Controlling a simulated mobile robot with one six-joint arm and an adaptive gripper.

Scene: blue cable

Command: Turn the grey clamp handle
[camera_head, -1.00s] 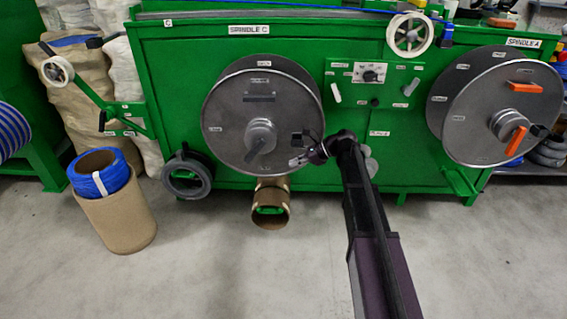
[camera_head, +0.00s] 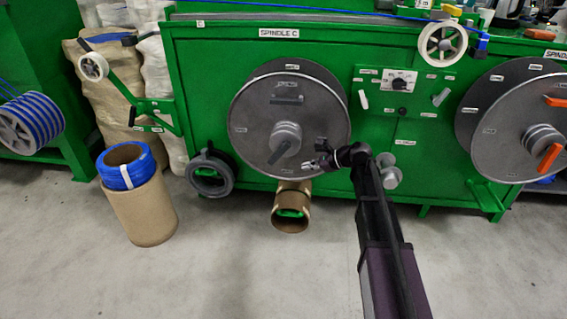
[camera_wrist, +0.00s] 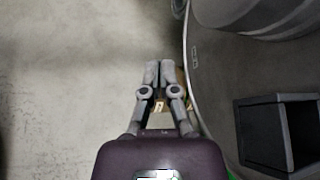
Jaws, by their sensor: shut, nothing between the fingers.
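The grey clamp handle (camera_head: 281,152) is a short dark lever on the round hub (camera_head: 286,137) of the grey Spindle C disc (camera_head: 255,120). It points down and to the left in the head view. My gripper (camera_head: 307,164) is just right of and below the hub, in front of the disc's lower right part, apart from the handle. In the wrist view my gripper (camera_wrist: 158,66) has its fingertips together with nothing held. The disc's face (camera_wrist: 220,75) fills the right side there, with a round grey part (camera_wrist: 265,15) at the top right. I cannot make out the handle there.
A dark box-like bracket (camera_head: 287,93) sits on the disc above the hub; a dark open box (camera_wrist: 280,135) shows in the wrist view. A cardboard tube (camera_head: 291,208) is below the disc. The Spindle A disc (camera_head: 525,130) stands at right. The floor in front is clear.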

